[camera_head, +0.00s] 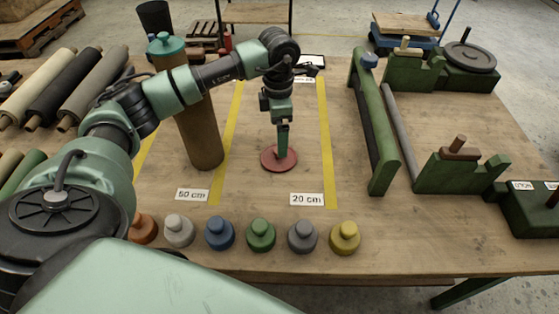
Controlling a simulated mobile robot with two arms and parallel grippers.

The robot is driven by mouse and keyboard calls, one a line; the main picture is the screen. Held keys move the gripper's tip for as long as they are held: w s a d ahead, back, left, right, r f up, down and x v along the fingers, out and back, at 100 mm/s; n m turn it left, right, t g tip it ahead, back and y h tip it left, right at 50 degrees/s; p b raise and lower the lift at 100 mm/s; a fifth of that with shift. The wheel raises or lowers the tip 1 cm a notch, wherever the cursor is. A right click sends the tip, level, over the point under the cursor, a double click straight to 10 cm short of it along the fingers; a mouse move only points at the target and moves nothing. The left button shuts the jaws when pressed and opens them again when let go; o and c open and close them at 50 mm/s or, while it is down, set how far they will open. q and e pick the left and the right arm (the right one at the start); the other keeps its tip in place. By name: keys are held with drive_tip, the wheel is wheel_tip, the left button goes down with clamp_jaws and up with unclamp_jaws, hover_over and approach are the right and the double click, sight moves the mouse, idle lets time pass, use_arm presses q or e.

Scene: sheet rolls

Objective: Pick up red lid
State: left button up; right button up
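The red lid (268,161) is a flat disc on the wooden table, between the two yellow tape lines. My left gripper (282,152) points straight down over the middle of the lid, and its tips reach the lid or are very close to it. The gripper hides the lid's knob, and the fingers overlap in this view, so I cannot tell whether they are closed on it. My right gripper is not in view.
Several knobbed lids, such as the blue one (219,234) and the yellow one (344,238), line the front edge. A brown tube (202,135) with a teal cap (166,44) stands left of the gripper, behind my forearm. Green fixtures (381,165) occupy the right side.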

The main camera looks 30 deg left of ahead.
sight(270, 160)
use_arm(q)
drive_tip(key=shift+f, duration=0.85)
drive_tip(key=f+p, duration=0.2)
drive_tip(key=f, duration=0.3)
drive_tip(key=shift+s+f, duration=0.2)
drive_tip(key=shift+a+f, duration=0.1)
drive_tip(key=shift+f, duration=0.2)
drive_tip(key=c, duration=1)
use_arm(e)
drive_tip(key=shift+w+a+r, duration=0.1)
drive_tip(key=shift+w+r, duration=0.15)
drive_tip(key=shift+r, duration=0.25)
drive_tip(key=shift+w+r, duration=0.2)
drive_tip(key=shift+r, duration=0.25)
use_arm(q)
drive_tip(key=shift+r, duration=0.1)
